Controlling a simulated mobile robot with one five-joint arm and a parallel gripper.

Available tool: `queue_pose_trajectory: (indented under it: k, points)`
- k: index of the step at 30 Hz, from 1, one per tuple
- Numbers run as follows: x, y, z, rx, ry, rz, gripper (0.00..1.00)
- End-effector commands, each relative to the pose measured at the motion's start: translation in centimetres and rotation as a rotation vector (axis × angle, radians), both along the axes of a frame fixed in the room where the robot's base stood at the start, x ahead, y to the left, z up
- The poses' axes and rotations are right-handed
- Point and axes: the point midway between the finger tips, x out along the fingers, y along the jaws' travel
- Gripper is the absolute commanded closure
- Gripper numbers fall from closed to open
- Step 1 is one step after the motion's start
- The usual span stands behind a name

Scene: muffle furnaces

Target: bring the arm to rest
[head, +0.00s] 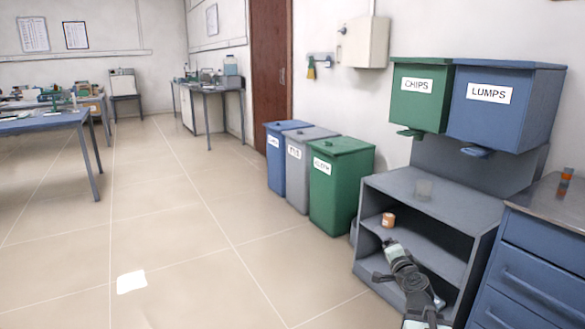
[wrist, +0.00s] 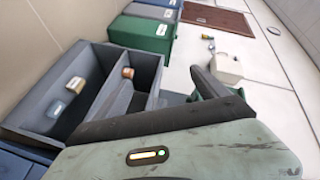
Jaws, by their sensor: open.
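My arm reaches up from the bottom edge of the head view, in front of the grey shelf unit (head: 432,190). My gripper (head: 384,259) is open, with nothing seen between its fingers. It appears in front of the lower part of the unit, below a small orange-brown jar (head: 388,219). In the wrist view, dark finger parts cross the middle of the picture, and the jar (wrist: 128,73) shows beyond them, apart from them.
Green CHIPS (head: 420,105) and blue LUMPS (head: 505,115) bins hang above. A blue drawer cabinet (head: 530,265) is close at right. Lidded bins, including a green one (head: 340,190), stand left.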

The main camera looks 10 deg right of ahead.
Motion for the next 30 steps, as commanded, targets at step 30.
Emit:
queue_pose_trajectory:
  k: [30]
  points:
    - [-19.6, 22.0, -12.5, -0.781, 1.292, 1.019, 0.16]
